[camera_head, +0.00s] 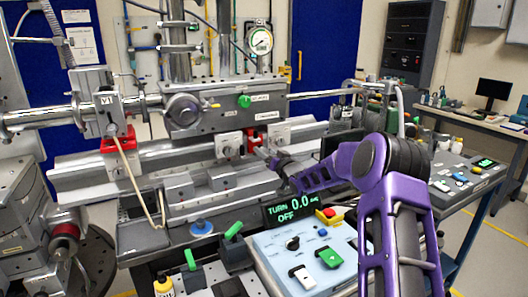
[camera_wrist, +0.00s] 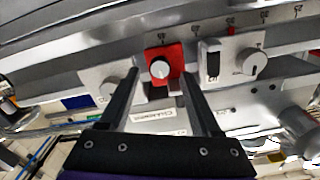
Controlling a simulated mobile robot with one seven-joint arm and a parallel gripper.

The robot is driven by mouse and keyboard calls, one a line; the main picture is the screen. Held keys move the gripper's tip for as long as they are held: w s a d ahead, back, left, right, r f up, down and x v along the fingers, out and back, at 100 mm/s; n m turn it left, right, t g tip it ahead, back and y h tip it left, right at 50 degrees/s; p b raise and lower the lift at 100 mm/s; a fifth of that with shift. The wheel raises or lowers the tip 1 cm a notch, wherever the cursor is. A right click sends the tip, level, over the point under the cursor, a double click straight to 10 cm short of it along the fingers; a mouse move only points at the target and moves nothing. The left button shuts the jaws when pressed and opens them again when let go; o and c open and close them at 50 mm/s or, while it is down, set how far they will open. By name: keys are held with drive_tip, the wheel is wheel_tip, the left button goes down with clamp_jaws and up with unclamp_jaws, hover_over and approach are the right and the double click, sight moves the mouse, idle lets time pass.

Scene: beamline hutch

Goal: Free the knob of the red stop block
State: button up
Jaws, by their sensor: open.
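The red stop block (camera_wrist: 175,54) is in the middle of the wrist view, with a round pale knob (camera_wrist: 160,68) on its front. In the head view the red block (camera_head: 254,141) shows small on the rail, between two pale blocks. My gripper (camera_wrist: 160,74) is open and empty, its dark fingers on either side of the knob as the wrist camera sees it. I cannot tell how far the fingertips are from the block. In the head view my gripper (camera_head: 272,158) is close in front of the pale and red blocks. No cord shows on this knob.
A pale block (camera_wrist: 102,84) is left of the red one, and another with a knob (camera_wrist: 252,62) is right. A second red piece (camera_head: 108,146) at far left has a beige cord (camera_head: 128,165) hanging by it. A control panel (camera_head: 308,262) stands in front.

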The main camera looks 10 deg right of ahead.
drive_tip(key=shift+x, duration=0.95)
clamp_jaws()
